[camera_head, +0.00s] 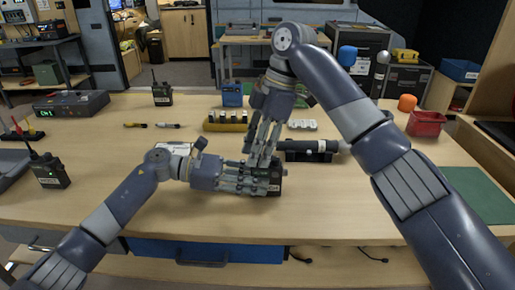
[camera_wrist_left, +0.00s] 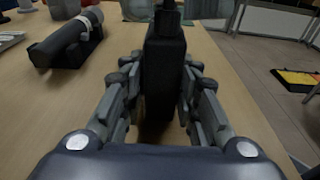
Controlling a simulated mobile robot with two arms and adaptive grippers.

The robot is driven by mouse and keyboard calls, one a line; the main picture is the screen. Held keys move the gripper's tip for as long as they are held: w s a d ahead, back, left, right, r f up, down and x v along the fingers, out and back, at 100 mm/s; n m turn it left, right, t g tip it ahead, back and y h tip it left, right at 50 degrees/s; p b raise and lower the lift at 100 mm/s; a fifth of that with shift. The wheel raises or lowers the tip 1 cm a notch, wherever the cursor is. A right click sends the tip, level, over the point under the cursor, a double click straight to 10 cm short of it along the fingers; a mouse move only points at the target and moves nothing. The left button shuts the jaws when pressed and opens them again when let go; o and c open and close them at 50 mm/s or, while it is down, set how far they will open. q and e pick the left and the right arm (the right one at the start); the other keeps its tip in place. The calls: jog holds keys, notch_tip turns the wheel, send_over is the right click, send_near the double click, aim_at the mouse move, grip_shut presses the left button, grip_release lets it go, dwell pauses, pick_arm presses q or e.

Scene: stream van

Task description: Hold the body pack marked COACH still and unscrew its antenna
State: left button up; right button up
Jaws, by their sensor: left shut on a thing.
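A black body pack (camera_head: 275,182) stands near the front middle of the table; no label is readable on it. My left gripper (camera_head: 268,180) is shut on the pack from the left. In the left wrist view the pack (camera_wrist_left: 163,85) stands upright between the fingers of the left gripper (camera_wrist_left: 158,80). A dark antenna base (camera_wrist_left: 167,14) rises from its top and is cut off by the frame edge. My right gripper (camera_head: 262,148) points down just above the pack, where the antenna is hidden by fingers. Whether its fingers are closed on the antenna cannot be told.
A dark cylinder on a stand (camera_head: 308,148) lies close behind the pack. Other body packs stand at left (camera_head: 50,171) and further back (camera_head: 162,95). A yellow battery tray (camera_head: 225,122), a red bin (camera_head: 426,123) and a green mat (camera_head: 480,194) are around.

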jog(key=m+t, duration=0.1)
jog(key=m, duration=0.3)
dwell(0.4)
jog(key=m+t, duration=0.1)
jog(key=m, duration=0.3)
grip_shut()
jog(key=shift+n+g, duration=0.4)
jog(key=shift+n, duration=1.6)
jog(key=shift+n+g, duration=0.6)
jog(key=shift+n, duration=1.5)
